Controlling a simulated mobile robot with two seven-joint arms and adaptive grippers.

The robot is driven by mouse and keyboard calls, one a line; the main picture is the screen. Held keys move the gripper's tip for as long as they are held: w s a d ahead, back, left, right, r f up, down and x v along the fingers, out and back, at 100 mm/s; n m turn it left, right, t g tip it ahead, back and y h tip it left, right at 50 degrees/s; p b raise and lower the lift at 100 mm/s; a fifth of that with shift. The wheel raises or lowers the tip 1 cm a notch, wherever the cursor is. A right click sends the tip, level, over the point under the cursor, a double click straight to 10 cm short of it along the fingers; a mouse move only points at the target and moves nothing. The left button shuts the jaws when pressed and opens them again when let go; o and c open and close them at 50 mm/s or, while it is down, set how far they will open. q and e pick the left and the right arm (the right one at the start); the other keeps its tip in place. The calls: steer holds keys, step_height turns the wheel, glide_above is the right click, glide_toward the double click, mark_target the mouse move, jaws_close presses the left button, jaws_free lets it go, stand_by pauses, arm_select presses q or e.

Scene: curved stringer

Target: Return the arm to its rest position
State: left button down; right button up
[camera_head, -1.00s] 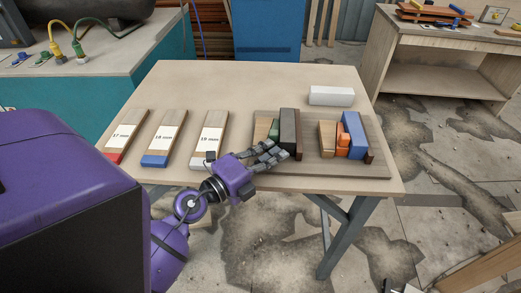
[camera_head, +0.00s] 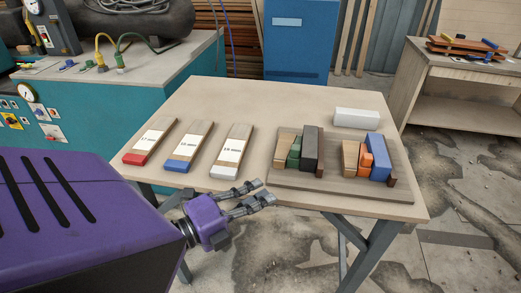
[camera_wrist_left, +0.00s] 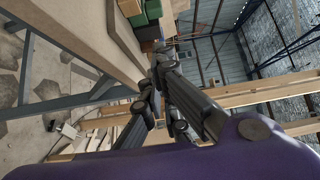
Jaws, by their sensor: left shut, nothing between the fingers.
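My left gripper (camera_head: 268,196) is at the table's near edge, in front of the white-ended strip and left of the wooden board. Its fingers point right and look close together, with nothing between them. In the left wrist view, the fingers (camera_wrist_left: 158,62) extend up past the table edge, and green and tan blocks show beyond them. My right gripper is in neither current view.
The table (camera_head: 230,102) holds red-ended (camera_head: 150,142), blue-ended (camera_head: 188,148) and white-ended (camera_head: 231,152) labelled strips. The board (camera_head: 330,185) carries several coloured blocks, and a white block (camera_head: 356,118) lies behind it. A teal bench (camera_head: 160,95) stands at left, a workbench (camera_head: 455,80) at right.

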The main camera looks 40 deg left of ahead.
arm_select(q)
steer(key=shift+s+a, duration=0.1)
steer(key=shift+s, duration=0.1)
arm_select(e)
steer(key=shift+w, duration=0.45)
steer(key=shift+r, duration=0.1)
arm_select(q)
steer(key=s+a+f+n+g+y+p, duration=0.15)
steer(key=s+f+n+y+p, duration=0.4)
steer(key=f+n, duration=0.65)
steer(key=s+d+f+n+g+h+p, duration=0.1)
steer(key=s+d+f+n+g, duration=0.6)
steer(key=s+d+f, duration=0.5)
steer(key=shift+s+f+n+p, duration=0.35)
steer(key=shift+f+n, duration=0.25)
steer(key=shift+n, duration=0.1)
arm_select(e)
step_height(320, 180, up, 7)
steer(key=w, duration=0.1)
steer(key=shift+w+a+t, duration=0.3)
steer(key=shift+w+a, duration=0.1)
steer(key=shift+a, duration=0.05)
